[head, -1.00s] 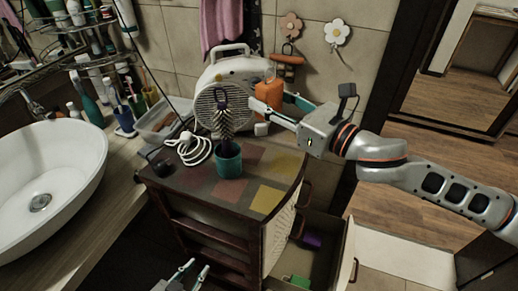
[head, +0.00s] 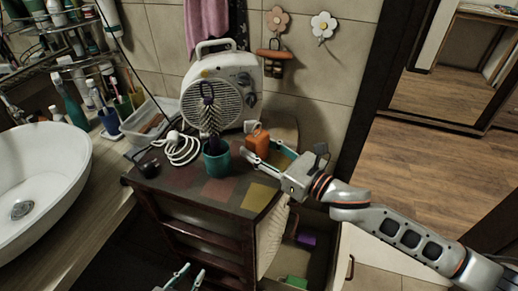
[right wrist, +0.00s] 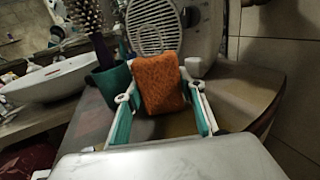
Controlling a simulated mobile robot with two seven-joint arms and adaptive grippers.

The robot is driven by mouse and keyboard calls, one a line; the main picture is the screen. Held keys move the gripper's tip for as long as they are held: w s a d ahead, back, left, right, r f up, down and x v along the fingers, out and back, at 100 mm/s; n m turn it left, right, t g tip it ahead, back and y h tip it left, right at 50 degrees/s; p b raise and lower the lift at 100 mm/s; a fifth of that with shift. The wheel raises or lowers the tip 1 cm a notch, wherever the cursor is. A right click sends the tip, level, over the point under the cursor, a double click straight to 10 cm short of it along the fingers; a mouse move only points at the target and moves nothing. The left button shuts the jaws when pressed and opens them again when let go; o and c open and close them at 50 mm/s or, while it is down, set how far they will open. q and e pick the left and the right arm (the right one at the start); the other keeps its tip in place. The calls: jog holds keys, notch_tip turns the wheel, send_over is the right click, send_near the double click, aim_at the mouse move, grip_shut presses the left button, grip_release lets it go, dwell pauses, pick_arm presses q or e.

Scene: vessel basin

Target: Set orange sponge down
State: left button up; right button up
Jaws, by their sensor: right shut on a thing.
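The orange sponge (head: 257,142) is upright at the back right of the small cabinet's top (head: 225,190), in front of the fan heater's right side. My right gripper (head: 263,154) reaches in from the right and is shut on it. In the right wrist view the sponge (right wrist: 158,82) sits between the two teal-lined fingers. Its lower edge looks close to the cabinet top, but I cannot tell whether it touches. My left gripper (head: 192,271) is low at the bottom edge of the head view, its two fingertips apart, with nothing between them.
A teal cup (head: 217,162) with a hairbrush stands left of the sponge. The white fan heater (head: 222,92) and a coiled white cable (head: 180,149) are behind and left. An open drawer (head: 308,262) below holds purple and green things. The cabinet top's front right is clear.

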jog(key=o, duration=0.7)
jog(key=shift+f, duration=0.15)
jog(key=o, duration=0.4)
